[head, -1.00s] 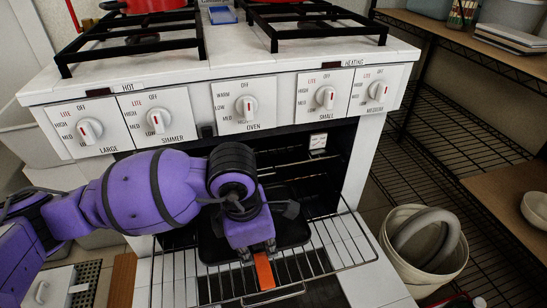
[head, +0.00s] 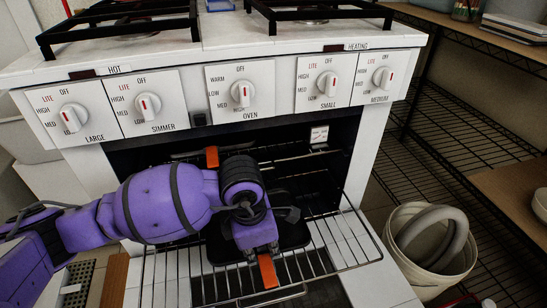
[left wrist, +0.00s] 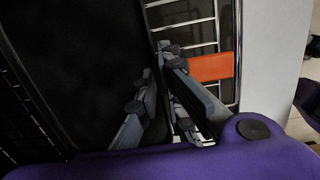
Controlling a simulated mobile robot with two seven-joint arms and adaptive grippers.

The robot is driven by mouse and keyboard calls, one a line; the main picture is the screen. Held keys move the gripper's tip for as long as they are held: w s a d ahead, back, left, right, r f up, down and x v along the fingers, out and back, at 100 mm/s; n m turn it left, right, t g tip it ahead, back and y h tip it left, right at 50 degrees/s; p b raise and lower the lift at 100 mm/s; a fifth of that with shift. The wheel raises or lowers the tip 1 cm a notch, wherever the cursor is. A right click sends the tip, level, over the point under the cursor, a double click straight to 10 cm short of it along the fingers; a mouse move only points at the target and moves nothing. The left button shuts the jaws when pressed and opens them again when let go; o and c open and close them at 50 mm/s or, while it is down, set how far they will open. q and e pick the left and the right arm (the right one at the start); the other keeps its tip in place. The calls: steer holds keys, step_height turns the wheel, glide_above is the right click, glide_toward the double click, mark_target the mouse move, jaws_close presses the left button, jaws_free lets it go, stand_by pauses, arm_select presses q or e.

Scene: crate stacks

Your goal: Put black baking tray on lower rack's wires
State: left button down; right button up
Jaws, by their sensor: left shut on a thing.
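The black baking tray (head: 294,232) is at the oven mouth, over the wires of the pulled-out lower rack (head: 343,258). My left gripper (head: 262,250) is above the rack's front part, shut on the tray's near edge. My arm hides much of the tray. In the left wrist view the tray (left wrist: 75,65) fills the left side, its edge running between my fingers (left wrist: 163,85). I cannot tell whether the tray touches the wires. An orange tab (head: 268,271) is on the rack's front; it also shows in the left wrist view (left wrist: 211,67). My right gripper is out of view.
The white stove front with knobs (head: 242,94) overhangs the oven opening. A second orange tab (head: 211,157) is higher inside the oven. A white bucket with a grey hose (head: 430,245) stands at the right, near wire shelving (head: 440,140).

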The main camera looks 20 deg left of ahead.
arm_select(q)
steer(key=c, duration=2.3)
jaws_free()
steer(key=shift+f, duration=0.15)
steer(key=o, duration=0.4)
step_height(320, 180, up, 12)
steer(key=s+a+p, duration=0.1)
steer(key=p, duration=0.3)
